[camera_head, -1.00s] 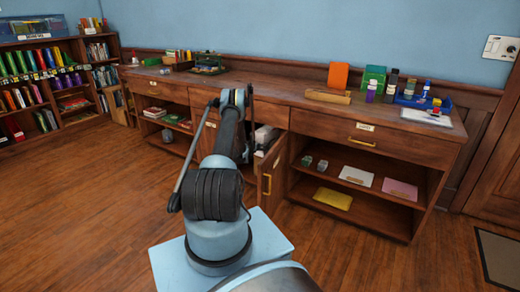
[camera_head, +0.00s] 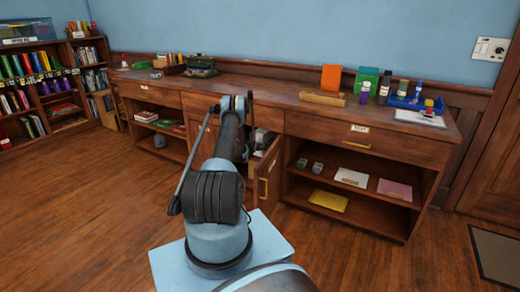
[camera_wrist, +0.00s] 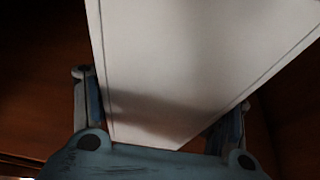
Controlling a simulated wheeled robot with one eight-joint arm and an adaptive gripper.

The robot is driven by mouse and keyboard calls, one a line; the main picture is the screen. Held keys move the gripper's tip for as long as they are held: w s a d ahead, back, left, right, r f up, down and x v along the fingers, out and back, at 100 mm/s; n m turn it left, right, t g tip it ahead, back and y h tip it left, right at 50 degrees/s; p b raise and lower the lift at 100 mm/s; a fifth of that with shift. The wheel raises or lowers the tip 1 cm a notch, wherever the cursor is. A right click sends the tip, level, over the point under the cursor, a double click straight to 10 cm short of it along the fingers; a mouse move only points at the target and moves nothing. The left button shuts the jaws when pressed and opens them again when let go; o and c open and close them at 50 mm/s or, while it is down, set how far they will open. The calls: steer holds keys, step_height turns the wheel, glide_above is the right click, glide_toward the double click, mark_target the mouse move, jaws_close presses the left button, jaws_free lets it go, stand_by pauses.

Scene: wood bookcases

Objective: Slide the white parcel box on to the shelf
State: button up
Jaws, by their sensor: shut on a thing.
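In the wrist view, the white parcel box (camera_wrist: 185,60) fills the middle, tilted in the picture, with a dark shadow across its near part. The two fingers of my gripper (camera_wrist: 160,92) stand on either side of it, and the gripper is shut on it. In the head view, my own arm hides the gripper and most of what lies behind it. A wooden cabinet with shelves (camera_head: 310,207) stands in front of me. Its middle section has an open door (camera_head: 268,178) just right of my arm. The inside of that section is mostly hidden and dark.
The right open bay holds a yellow packet (camera_head: 328,200), a white packet (camera_head: 351,178) and a pink packet (camera_head: 395,190). The left bay holds books (camera_head: 146,117). The countertop carries bottles, a blue tray (camera_head: 411,104) and an orange item (camera_head: 331,77). The wooden floor at left is clear.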

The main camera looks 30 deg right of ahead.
steer(key=shift+w+d, duration=0.1)
stand_by(0.3)
steer(key=o, duration=1.4)
steer(key=v, duration=1.2)
steer(key=shift+w, duration=0.1)
